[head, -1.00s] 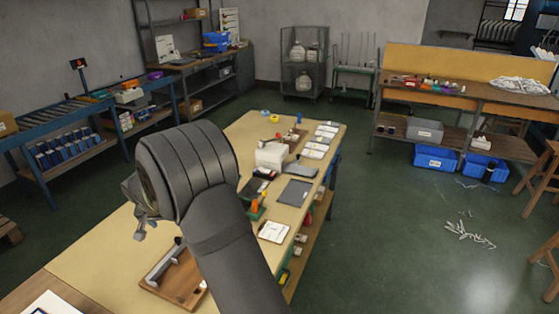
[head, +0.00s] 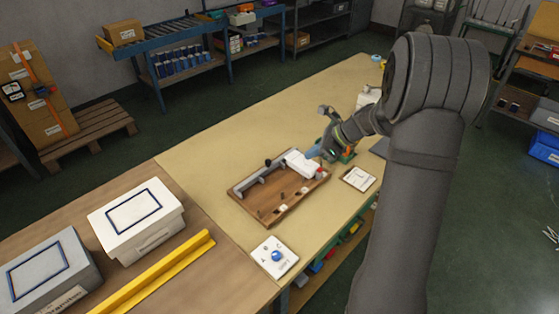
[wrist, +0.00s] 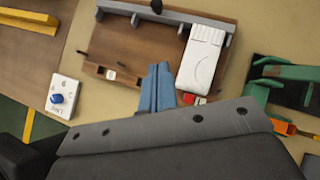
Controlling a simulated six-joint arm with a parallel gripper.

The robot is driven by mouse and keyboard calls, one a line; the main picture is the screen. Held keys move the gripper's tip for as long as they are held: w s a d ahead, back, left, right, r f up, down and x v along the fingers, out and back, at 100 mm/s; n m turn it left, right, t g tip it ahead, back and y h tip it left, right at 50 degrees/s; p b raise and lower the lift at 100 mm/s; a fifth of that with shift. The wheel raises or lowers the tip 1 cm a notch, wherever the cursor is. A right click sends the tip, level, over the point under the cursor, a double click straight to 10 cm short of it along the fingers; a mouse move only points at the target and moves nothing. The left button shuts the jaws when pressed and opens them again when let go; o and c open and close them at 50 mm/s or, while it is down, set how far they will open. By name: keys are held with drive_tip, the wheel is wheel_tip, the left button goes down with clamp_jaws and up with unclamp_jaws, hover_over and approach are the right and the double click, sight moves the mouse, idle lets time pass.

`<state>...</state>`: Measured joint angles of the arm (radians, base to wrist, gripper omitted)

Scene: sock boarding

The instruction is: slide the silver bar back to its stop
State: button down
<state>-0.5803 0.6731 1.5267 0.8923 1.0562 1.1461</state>
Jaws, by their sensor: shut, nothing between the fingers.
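A wooden board (head: 262,206) lies on the pale table; it also fills the upper middle of the wrist view (wrist: 130,45). A grey, silvery bar (head: 258,181) runs along its far edge, held on upright brackets; the bar also shows at the top of the wrist view (wrist: 175,14). A white ribbed block (head: 302,163) sits at the bar's right end and also shows in the wrist view (wrist: 202,60). My gripper (head: 313,153) has blue fingers, shut and empty. In the wrist view the fingertips (wrist: 158,68) are over the board, left of the white block. Contact cannot be told.
A white plate with a blue knob (head: 275,256) lies in front of the board. A green fixture (head: 345,153) and a white card (head: 358,179) are to the right. Two lidded boxes (head: 137,218) and a yellow strip (head: 160,273) are at left. The table behind the board is clear.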

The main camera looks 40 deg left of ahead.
approach(273, 165)
drive_tip(key=f, duration=0.1)
drive_tip(key=s+f, duration=0.1)
drive_tip(key=f, duration=0.1)
drive_tip(key=shift+s+d+f+m, duration=0.15)
drive_tip(key=shift+s+d+m, duration=0.1)
drive_tip(key=shift+d+m, duration=0.1)
drive_tip(key=shift+s+a, duration=0.25)
drive_tip(key=shift+a, duration=0.35)
drive_tip(key=shift+s+a, duration=0.3)
drive_tip(key=shift+a, duration=0.3)
drive_tip(key=shift+s+a, duration=0.25)
drive_tip(key=shift+a, duration=0.4)
drive_tip(key=shift+a, duration=1.65)
drive_tip(key=shift+y, duration=0.3)
